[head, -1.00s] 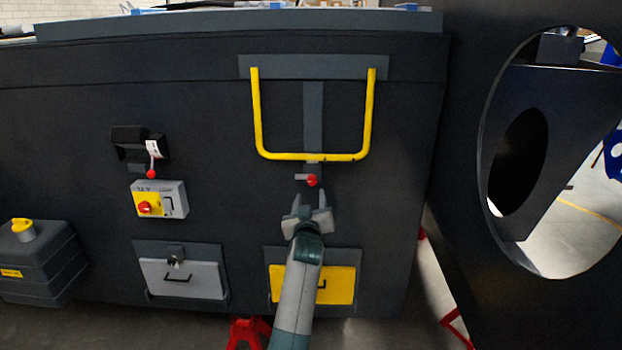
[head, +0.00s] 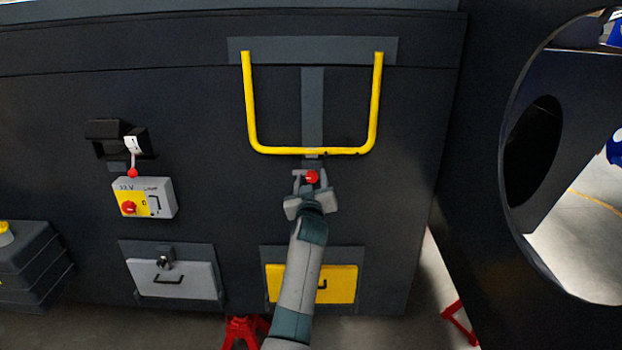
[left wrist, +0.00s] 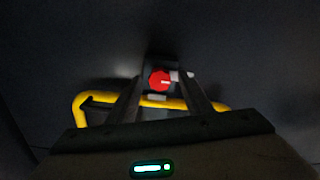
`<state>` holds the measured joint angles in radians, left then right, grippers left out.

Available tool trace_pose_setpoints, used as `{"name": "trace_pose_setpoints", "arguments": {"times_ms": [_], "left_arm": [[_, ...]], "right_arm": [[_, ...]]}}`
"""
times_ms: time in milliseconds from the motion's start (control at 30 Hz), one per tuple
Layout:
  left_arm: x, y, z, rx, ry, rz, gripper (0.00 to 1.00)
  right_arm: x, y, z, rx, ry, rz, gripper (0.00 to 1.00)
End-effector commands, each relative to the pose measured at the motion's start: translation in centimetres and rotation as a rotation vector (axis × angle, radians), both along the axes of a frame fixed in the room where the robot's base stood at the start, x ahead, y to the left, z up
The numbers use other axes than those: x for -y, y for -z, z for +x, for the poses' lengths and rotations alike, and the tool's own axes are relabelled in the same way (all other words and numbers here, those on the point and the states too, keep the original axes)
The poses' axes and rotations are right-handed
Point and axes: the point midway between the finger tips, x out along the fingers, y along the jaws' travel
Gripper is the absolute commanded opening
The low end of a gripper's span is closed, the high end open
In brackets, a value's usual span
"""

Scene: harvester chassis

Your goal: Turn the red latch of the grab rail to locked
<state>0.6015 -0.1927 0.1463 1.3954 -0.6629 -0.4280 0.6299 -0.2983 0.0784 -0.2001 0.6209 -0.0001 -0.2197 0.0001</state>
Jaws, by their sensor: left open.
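The yellow U-shaped grab rail (head: 310,151) hangs on the dark chassis panel. Its red latch knob (head: 312,177) is just below the rail's bottom bar, with a small pale lever pointing left. My left gripper (head: 310,182) is open, its two fingers on either side of the red latch. In the left wrist view, the red latch (left wrist: 160,80) shows between the fingers of my left gripper (left wrist: 162,88), with the pale lever to its right and the yellow rail (left wrist: 85,105) behind. Whether the fingers touch the latch cannot be told. My right gripper is not in view.
A yellow drawer (head: 345,284) lies below, partly behind my left arm. To the left are a 12 V switch box (head: 160,198), a red-tipped lever (head: 132,172) and a grey drawer (head: 172,279). A dark panel with a round opening stands at right.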

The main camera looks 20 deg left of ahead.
Motion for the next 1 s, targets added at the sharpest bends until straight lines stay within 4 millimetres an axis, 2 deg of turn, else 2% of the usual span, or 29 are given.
{"name": "trace_pose_setpoints", "arguments": {"times_ms": [133, 300, 667, 1000], "left_arm": [[-0.01, 0.01, 0.00, 0.000, 0.000, 0.000, 0.46], [-0.02, 0.01, 0.00, 0.000, 0.000, 0.000, 0.05], [-0.02, 0.02, 0.01, -0.007, 0.000, 0.024, 0.05], [0.00, 0.04, 0.02, -0.051, 0.000, 0.176, 0.05]], "right_arm": [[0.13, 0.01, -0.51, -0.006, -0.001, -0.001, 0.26], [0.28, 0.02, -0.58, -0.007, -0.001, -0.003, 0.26], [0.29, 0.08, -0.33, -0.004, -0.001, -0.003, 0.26], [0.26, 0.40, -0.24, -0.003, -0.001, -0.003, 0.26]]}}
